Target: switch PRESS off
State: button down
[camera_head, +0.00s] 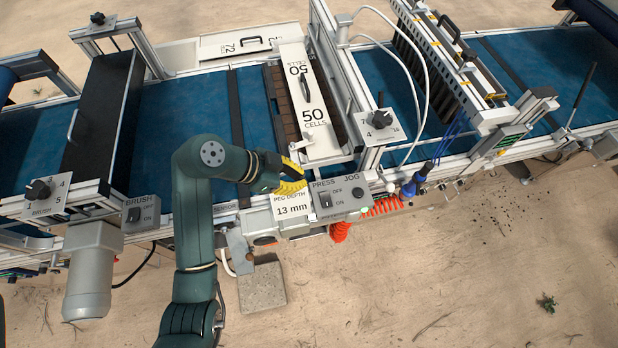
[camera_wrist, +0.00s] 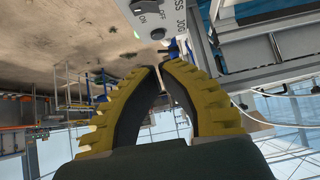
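The PRESS switch (camera_head: 325,200) is a small black switch with OFF and ON labels on a grey control box (camera_head: 350,205). It also shows at the top of the wrist view (camera_wrist: 147,20), beyond the fingertips. I cannot tell which way it is set. My gripper (camera_head: 305,186) has yellow ribbed fingers and is just left of and behind the box in the head view, apart from the switch. In the wrist view the tips of my gripper (camera_wrist: 162,68) come together with nothing held between them.
A PEG DEPTH plate (camera_head: 291,205) sits left of the switch, and a JOG button (camera_head: 358,192) sits right of it. A white 50 CELLS plate (camera_head: 310,105) stands behind my gripper. Red coiled hose (camera_head: 385,206) hangs on the right. The BRUSH box (camera_head: 140,212) is farther left.

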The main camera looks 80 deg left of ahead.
jog(key=shift+d+r, duration=0.15)
jog(key=shift+d, duration=0.3)
jog(key=s+d+r+p, duration=0.2)
jog(key=s+r+p, duration=0.3)
jog(key=r, duration=0.6)
jog(key=shift+s+d+p, duration=0.35)
jog(key=shift+s+p, duration=0.05)
jog(key=shift+s, duration=0.55)
jog(key=shift+f, duration=0.1)
